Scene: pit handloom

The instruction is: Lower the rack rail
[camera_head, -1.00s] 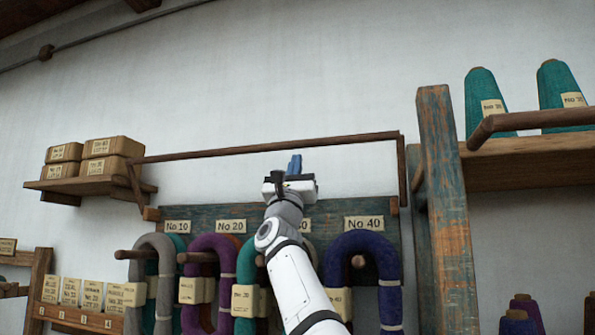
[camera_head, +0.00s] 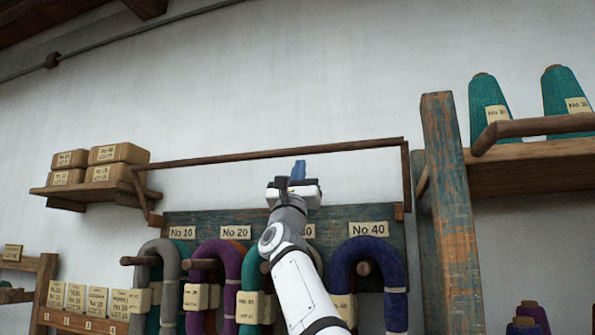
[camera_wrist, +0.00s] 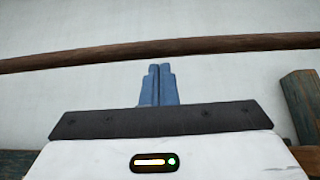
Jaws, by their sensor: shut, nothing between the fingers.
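The rack rail (camera_head: 230,156) is a thin brown wooden bar across the top of the yarn rack, raised on side arms above the teal board (camera_head: 330,220). In the wrist view the rail (camera_wrist: 90,57) crosses the picture just beyond the fingertips. My gripper (camera_head: 298,170) is shut and empty, its blue fingers pointing up, just below the rail's middle in the head view. The fingers (camera_wrist: 158,70) also show closed together in the wrist view. I cannot tell whether they touch the rail.
A shelf of wrapped packets (camera_head: 118,153) is at left. A weathered post (camera_head: 448,200) and a shelf with teal cones (camera_head: 487,105) stand at right.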

